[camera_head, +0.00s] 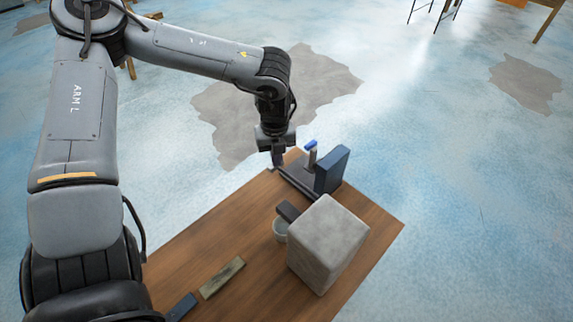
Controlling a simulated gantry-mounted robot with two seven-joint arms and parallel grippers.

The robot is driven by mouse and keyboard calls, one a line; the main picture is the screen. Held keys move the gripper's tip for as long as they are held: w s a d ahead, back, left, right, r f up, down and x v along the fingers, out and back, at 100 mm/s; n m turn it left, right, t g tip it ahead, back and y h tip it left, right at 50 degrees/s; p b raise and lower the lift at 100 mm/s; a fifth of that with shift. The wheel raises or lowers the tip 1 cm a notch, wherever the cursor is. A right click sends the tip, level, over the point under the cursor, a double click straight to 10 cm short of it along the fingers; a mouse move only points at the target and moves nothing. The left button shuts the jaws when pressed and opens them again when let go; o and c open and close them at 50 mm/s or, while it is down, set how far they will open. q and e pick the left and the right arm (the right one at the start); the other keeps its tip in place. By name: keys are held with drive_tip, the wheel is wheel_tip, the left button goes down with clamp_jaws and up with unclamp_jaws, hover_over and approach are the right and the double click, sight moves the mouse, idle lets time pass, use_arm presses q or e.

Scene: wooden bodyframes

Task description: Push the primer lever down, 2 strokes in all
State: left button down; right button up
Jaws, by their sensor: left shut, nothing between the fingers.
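A small fixture stands near the far end of the wooden table. It has a blue upright block (332,170), a grey post with a blue cap (311,146), and a long dark bar (298,186) running low along its front. I cannot tell for sure which of these parts is the primer lever. My left gripper (278,161) is shut and empty, pointing down at the left end of the dark bar. I cannot tell whether it touches the bar. My right gripper is not in view.
The wooden table (225,232) carries a large grey block (328,240) with a dark piece (288,211) jutting out above a small pale cup (281,230). A greenish bar (222,278) and a dark blue piece (181,307) lie nearer. The table's left middle is clear.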

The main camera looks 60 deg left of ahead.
use_arm(q)
drive_tip(key=shift+f, duration=0.4)
drive_tip(key=shift+r, duration=0.1)
drive_tip(key=shift+r+p, duration=1.95)
drive_tip(key=shift+r, duration=1.25)
wheel_tip(320, 180, up, 5)
drive_tip(key=p, duration=0.3)
